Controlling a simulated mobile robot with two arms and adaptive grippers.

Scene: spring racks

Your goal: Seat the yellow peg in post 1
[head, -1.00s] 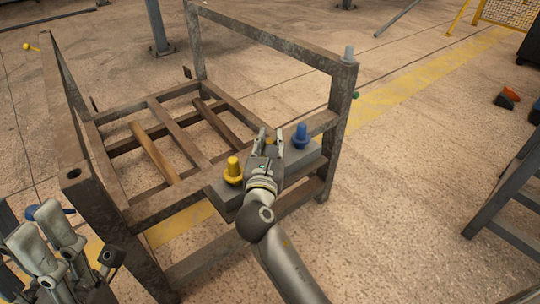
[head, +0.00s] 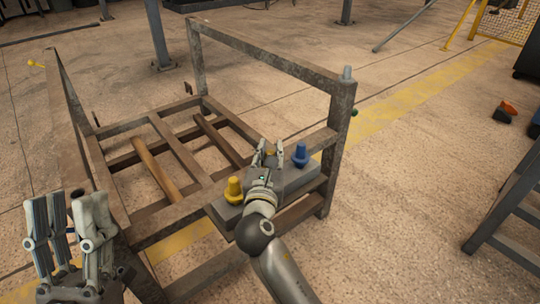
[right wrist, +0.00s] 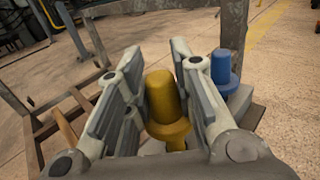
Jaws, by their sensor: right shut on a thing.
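The steel rack (head: 270,50) has upright corner posts. The near left post top is hidden behind my left gripper; I cannot tell which post is post 1. My right gripper (head: 267,147) is at the grey block (head: 228,213) on the rack's near side, shut on a yellow peg (right wrist: 165,100) that stands upright between its fingers. Another yellow peg (head: 233,190) stands to its left and a blue peg (head: 300,155) to its right, also in the right wrist view (right wrist: 222,70). My left gripper (head: 65,205) is open and empty.
A small yellow item (head: 36,64) shows at the rack's far left post. Dark and orange pieces (head: 505,111) lie on the floor at the right. A dark metal frame (head: 505,205) stands at the right edge. Floor between it and the rack is clear.

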